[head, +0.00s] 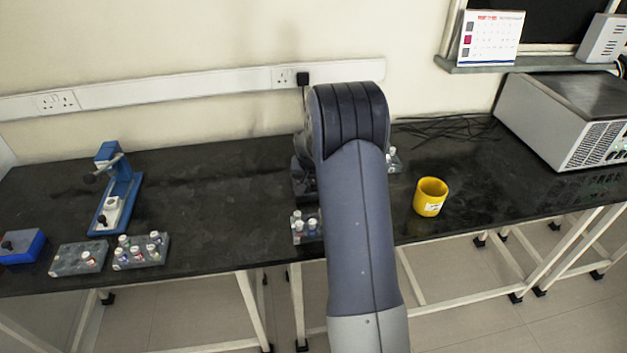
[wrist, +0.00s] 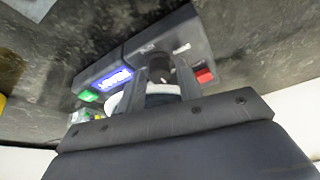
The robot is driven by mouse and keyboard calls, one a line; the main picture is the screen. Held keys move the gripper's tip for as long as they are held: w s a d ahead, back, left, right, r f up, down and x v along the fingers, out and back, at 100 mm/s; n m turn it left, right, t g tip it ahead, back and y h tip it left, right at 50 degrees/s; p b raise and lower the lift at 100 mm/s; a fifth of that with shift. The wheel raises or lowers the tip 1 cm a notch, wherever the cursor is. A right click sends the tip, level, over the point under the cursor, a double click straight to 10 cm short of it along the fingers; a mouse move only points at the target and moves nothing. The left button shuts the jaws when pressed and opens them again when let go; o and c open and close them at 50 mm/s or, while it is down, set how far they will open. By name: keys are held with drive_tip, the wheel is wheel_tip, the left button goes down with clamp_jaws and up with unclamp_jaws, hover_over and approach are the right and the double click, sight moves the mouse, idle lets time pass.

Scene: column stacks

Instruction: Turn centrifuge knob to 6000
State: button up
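The centrifuge's dark front panel (wrist: 122,60) shows in the wrist view, with a lit blue display (wrist: 115,78), a green button (wrist: 88,96) and a red switch (wrist: 205,75). The black knob (wrist: 158,68) is on the panel's right half. My gripper (wrist: 162,75) is at the panel, its two dark fingers apart with the knob between their tips. Contact with the knob cannot be made out, and the display's number is too small to read. In the head view, my arm hides the gripper and most of the centrifuge.
On the black bench (head: 235,190) stand a blue device (head: 120,190), tube racks (head: 142,251) at the left, a small rack (head: 306,228) close beside my arm and a yellow cup (head: 430,197) to its right. A grey instrument (head: 565,115) stands at the far right.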

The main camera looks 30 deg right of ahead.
clamp_jaws()
drive_tip(key=shift+b, duration=0.3)
drive_tip(key=m+b, duration=0.2)
drive_tip(key=b, duration=0.1)
drive_tip(key=shift+w+a+f+m+g+h, duration=0.1)
drive_tip(key=shift+f+m+g+h, duration=0.2)
drive_tip(key=shift+h, duration=0.1)
drive_tip(key=m+b, duration=0.1)
drive_tip(key=m, duration=0.1)
drive_tip(key=m+g+h+b, duration=0.1)
drive_tip(key=m+b, duration=0.1)
drive_tip(key=shift+w+r+g, duration=0.1)
drive_tip(key=shift+r+g, duration=0.05)
drive_tip(key=shift+g, duration=0.15)
drive_tip(key=m+g, duration=0.1)
drive_tip(key=m, duration=0.2)
drive_tip(key=m+g, duration=0.1)
drive_tip(key=m, duration=0.1)
drive_tip(key=shift+w+a+r+m+b, duration=0.1)
drive_tip(key=shift+w+r+m+b, duration=0.05)
drive_tip(key=shift+m+b, duration=0.25)
drive_tip(key=m+g+p, duration=0.1)
drive_tip(key=m, duration=0.1)
drive_tip(key=m+g, duration=0.1)
drive_tip(key=m, duration=0.2)
drive_tip(key=shift+w+p, duration=0.1)
drive_tip(key=shift+p, duration=0.25)
drive_tip(key=shift+m, duration=0.4)
